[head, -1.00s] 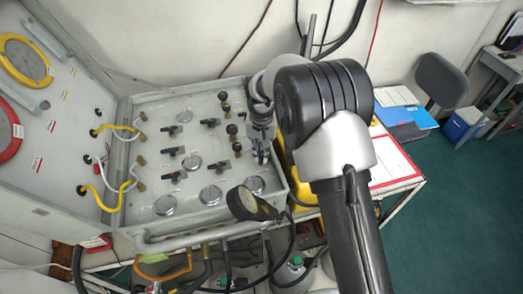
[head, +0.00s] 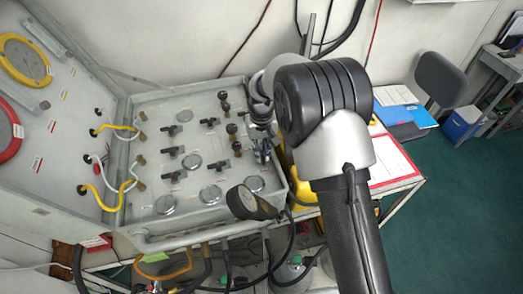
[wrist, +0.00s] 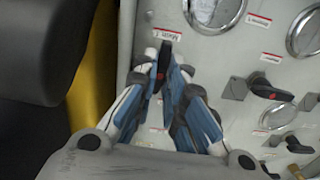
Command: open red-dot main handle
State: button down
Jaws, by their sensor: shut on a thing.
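The black main handle (wrist: 164,58) with a red dot shows in the wrist view between my fingertips, just below a small label reading roughly "Main". Its visible end points up in that view. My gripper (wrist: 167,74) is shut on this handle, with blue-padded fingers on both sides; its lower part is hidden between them. In the head view my gripper (head: 262,150) is at the right edge of the grey panel (head: 150,112), and the handle there is hidden by my arm.
A second black handle with a red dot (wrist: 267,90) lies to the right in the wrist view, near round gauges (wrist: 213,10). Several black valves and knobs (head: 232,129) stand left of my gripper.

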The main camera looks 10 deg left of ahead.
aim_at(262, 155)
jog(key=c, duration=1.9)
grip_release()
jog(key=shift+r, duration=0.1)
notch_tip(262, 155, up, 12)
jog(key=shift+f, duration=0.1)
